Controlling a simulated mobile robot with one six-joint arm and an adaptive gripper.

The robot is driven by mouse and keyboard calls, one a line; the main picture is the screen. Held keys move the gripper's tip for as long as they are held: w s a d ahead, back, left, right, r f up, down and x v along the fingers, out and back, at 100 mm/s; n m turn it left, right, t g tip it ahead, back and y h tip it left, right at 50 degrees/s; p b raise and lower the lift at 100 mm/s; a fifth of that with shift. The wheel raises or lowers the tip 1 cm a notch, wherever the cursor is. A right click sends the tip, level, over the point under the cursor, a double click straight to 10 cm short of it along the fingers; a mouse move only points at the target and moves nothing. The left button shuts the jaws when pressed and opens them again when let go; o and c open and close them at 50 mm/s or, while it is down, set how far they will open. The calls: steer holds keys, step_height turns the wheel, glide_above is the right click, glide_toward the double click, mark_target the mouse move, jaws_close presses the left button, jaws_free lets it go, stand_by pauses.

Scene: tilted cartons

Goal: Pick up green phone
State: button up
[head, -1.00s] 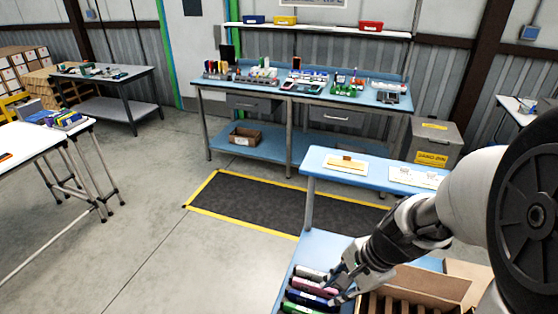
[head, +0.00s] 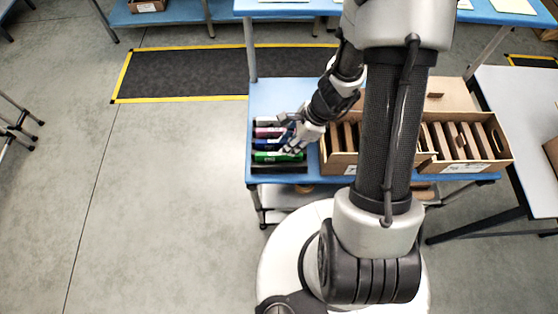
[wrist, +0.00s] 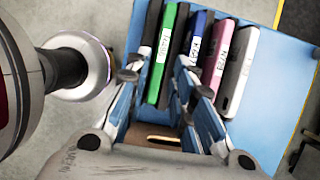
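The green phone (head: 268,157) stands in the near slot of a dark rack in the head view. In the wrist view the green phone (wrist: 166,50) is the leftmost of the row, with a white label. My gripper (head: 291,147) is low over the right part of the row. In the wrist view my gripper (wrist: 160,72) is open, its blue-grey fingers spread to either side of the green phone's line. I cannot tell whether any finger touches it. The fingers partly hide the near ends of the phones.
Blue (wrist: 197,40), pink (wrist: 216,58) and white (wrist: 240,70) phones stand close to the right of the green one. Wooden divided boxes (head: 345,160) stand right of the rack on the blue table (head: 268,95).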

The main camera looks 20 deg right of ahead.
mark_target(279, 159)
steer(key=b+x, duration=0.3)
steer(key=x, duration=0.3)
steer(key=shift+w+a+f, duration=0.1)
steer(key=shift+w+f, duration=0.05)
steer(key=shift+f, duration=0.25)
steer(key=shift+c, duration=0.3)
jaws_close()
